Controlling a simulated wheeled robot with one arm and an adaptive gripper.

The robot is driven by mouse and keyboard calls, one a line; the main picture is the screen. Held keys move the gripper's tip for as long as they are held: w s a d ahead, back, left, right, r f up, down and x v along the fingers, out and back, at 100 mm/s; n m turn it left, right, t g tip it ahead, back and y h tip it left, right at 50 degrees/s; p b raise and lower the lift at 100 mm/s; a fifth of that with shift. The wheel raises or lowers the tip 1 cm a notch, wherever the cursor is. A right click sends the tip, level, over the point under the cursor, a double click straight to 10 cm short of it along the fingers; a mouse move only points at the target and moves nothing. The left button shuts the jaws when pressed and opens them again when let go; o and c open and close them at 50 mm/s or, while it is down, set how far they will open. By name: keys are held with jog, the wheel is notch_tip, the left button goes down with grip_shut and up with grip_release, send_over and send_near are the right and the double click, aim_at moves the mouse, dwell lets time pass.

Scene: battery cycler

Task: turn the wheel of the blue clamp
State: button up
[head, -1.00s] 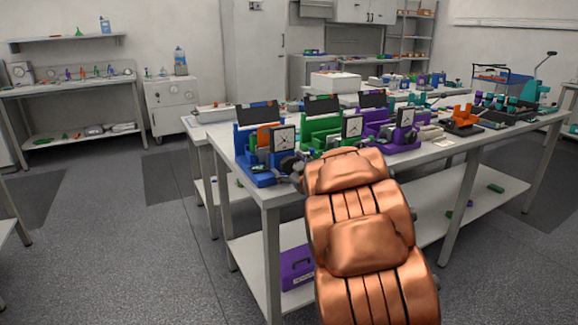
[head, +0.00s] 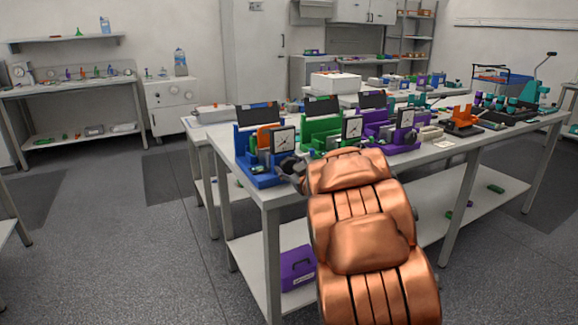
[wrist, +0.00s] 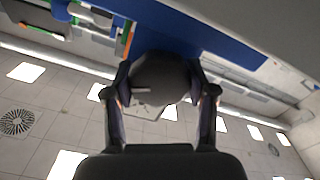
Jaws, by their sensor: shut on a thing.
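The blue clamp (head: 264,178) stands at the near left corner of the workbench, with a square dial and an orange part on it. Its dark grey round wheel (wrist: 160,75) fills the middle of the wrist view, in front of the clamp's blue body (wrist: 225,38). My gripper (wrist: 163,92) has one finger on each side of the wheel and is shut on it. In the head view my gripper (head: 291,170) is small and dark at the clamp's right side, and the wheel is hard to make out there.
A green clamp (head: 322,134) and a purple clamp (head: 385,128) stand close by on the same workbench (head: 440,155). A purple box (head: 297,268) sits on the lower shelf. The floor to the left is clear.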

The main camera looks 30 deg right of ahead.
jog(key=m+p, duration=0.1)
jog(key=p, duration=0.1)
jog(key=m+p, duration=0.2)
jog(key=shift+r, duration=0.35)
jog(key=shift+f+m+p, duration=0.2)
jog(key=shift+m+p, duration=1.25)
jog(key=shift+m, duration=0.05)
jog(key=o, duration=1.2)
jog(key=shift+f, duration=0.1)
jog(key=shift+s+a, duration=0.15)
jog(key=shift+s, duration=1.75)
jog(key=shift+s+a, duration=0.1)
jog(key=shift+s, duration=1.75)
